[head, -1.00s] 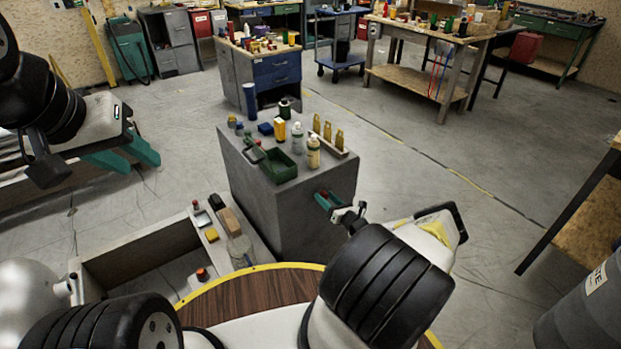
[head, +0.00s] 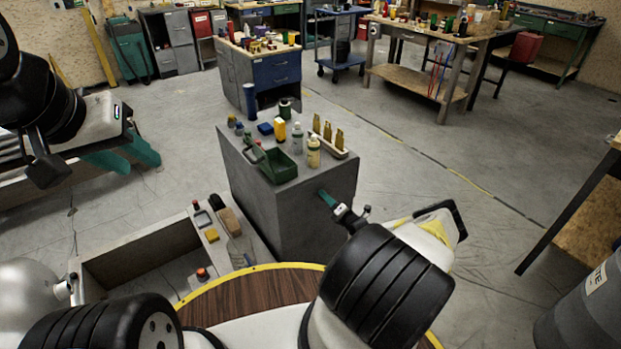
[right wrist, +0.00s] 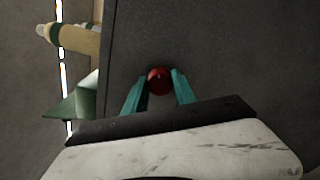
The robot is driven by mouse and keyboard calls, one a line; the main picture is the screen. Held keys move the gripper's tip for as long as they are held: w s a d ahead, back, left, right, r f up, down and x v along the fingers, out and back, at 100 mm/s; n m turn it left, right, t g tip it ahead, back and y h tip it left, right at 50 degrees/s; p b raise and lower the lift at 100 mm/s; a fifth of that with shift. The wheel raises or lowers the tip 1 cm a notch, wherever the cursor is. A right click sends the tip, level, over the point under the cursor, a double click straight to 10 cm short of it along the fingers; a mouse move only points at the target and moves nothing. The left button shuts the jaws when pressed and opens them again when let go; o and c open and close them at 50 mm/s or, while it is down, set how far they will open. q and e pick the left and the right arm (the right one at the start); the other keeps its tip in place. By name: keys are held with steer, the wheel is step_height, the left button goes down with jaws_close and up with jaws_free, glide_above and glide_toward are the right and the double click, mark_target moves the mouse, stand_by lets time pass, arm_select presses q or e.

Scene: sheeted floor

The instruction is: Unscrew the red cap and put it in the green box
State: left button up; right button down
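The red cap (right wrist: 160,81) is a small round knob against the dark grey side face of the grey block (head: 268,215). My right gripper (right wrist: 160,76) has its teal fingertips on either side of the cap, and they look to touch it. In the head view this gripper (head: 328,198) reaches the block's right side, and the cap is hidden there. The green box (head: 278,167) is an open tray on top of the block; its edge shows at left in the wrist view (right wrist: 75,112). My left gripper (head: 126,158) is open and empty at the far left.
Bottles (head: 313,152), a holder with upright brass-coloured pieces (head: 335,150) and small blocks crowd the block's top. A grey open bin (head: 140,245) with small items on its rim lies at the lower left.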

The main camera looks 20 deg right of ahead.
steer(key=c, duration=1.7)
jaws_free()
jaws_close()
steer(key=n, duration=1.4)
steer(key=shift+n, duration=0.3)
steer(key=shift+c, duration=0.7)
jaws_free()
jaws_close()
steer(key=shift+s, duration=0.15)
